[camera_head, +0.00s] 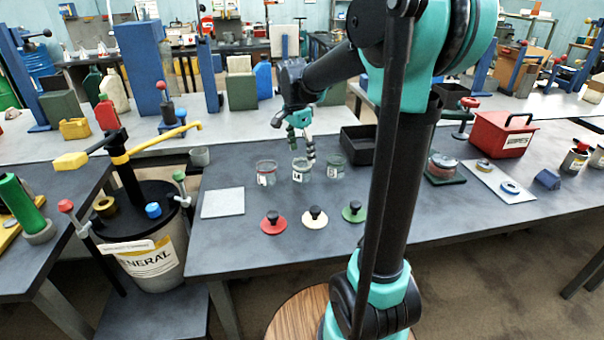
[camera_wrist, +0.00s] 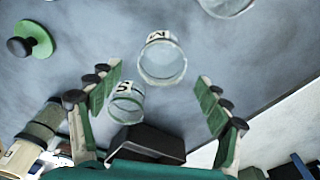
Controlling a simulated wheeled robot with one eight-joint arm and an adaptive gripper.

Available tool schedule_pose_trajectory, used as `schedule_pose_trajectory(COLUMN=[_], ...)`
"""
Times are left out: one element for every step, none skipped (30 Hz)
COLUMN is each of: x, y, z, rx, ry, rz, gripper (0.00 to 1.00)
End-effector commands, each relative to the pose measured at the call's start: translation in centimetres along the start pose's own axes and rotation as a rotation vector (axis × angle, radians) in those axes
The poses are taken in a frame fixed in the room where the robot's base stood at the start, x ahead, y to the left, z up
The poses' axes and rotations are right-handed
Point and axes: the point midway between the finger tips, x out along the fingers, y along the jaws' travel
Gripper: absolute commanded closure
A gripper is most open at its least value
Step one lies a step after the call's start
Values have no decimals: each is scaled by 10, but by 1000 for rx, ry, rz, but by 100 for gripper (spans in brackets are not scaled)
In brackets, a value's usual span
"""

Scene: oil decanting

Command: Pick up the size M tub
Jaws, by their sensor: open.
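The size M tub is a clear round glass tub (camera_head: 302,174) with a white label, in the middle of a row of three on the grey bench. In the wrist view the M tub (camera_wrist: 162,65) lies between and just beyond my fingertips, its M label upside down. My gripper (camera_head: 295,138) is over the row, close above the M tub; in the wrist view my gripper (camera_wrist: 160,80) is open with nothing between its pads. The S tub (camera_wrist: 126,105) is close by the left finger. Whether a finger touches any tub I cannot tell.
The S tub (camera_head: 336,168) stands right of the M tub, another tub (camera_head: 266,178) left. Red (camera_head: 270,223), cream (camera_head: 314,218) and green (camera_head: 353,212) knobbed lids lie in front. A black open box (camera_head: 358,145) stands behind right. A pale square plate (camera_head: 222,203) lies left.

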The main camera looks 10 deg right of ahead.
Motion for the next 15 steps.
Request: schedule_pose_trajectory(x=[3, 6, 10, 14, 19, 25, 30, 34, 39, 43, 45, 48, 50, 51, 52], y=[0, -1, -1, -2, -2, -3, -3, -3, -3, -3, -3, -3, -2, -2, -2], z=[0, 0, 1, 1, 2, 2, 2, 3, 2, 2, 3, 3, 3, 3, 3], rx=[0, 0, 0, 0, 0, 0, 0, 0, 0, 0, 0, 0, 0, 0, 0], ry=[0, 0, 0, 0, 0, 0, 0, 0, 0, 0, 0, 0, 0, 0, 0], rz=[0, 0, 0, 0, 0, 0, 0, 0, 0, 0, 0, 0, 0, 0, 0], gripper=[23, 23, 23, 23, 23, 23, 23, 23, 23, 23, 23, 23, 23, 23, 23])
